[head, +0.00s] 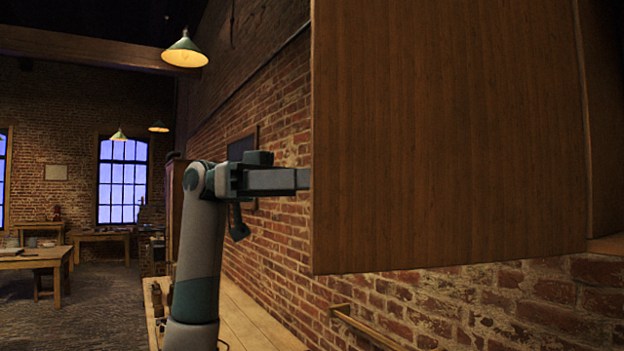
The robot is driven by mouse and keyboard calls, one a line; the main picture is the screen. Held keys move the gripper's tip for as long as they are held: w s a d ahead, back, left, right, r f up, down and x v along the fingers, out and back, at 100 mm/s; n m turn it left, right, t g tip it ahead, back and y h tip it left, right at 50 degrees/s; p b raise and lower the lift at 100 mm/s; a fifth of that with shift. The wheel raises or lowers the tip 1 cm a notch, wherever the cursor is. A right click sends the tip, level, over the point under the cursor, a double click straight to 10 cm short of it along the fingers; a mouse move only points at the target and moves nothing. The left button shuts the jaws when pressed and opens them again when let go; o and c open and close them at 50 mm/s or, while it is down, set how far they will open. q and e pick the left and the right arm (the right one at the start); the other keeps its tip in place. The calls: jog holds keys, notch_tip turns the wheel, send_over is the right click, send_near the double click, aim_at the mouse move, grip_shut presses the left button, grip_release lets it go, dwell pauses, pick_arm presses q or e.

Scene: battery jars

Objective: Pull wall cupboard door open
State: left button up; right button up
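The wall cupboard door (448,140) is a large brown wooden panel filling the upper right of the head view. It stands swung out from the cupboard (606,120), part of which shows at the right edge. My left gripper (290,180) points right at the door's free left edge. Its finger ends pass behind the panel and are hidden, so I cannot tell whether they are shut or touch a handle. No handle shows on the visible face. My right gripper is not in view.
A brick wall (520,305) runs along the right, with a brass-coloured rail (375,328) below the door. A wooden bench top (250,318) lies below the arm. A green lamp (185,50) hangs upper left. Tables (38,258) and open floor lie far left.

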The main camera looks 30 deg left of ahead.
pick_arm(q)
jog(key=shift+w+f, duration=0.2)
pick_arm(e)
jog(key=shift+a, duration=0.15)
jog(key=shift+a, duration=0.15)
pick_arm(q)
jog(key=shift+a, duration=0.15)
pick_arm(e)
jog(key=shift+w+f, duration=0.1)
pick_arm(q)
jog(key=a+b, duration=0.4)
jog(key=a, duration=1.3)
jog(key=shift+a, duration=0.2)
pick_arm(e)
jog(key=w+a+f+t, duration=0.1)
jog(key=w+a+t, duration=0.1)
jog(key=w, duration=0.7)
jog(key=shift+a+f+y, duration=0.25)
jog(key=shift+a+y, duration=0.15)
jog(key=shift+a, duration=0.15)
pick_arm(q)
jog(key=shift+r, duration=0.15)
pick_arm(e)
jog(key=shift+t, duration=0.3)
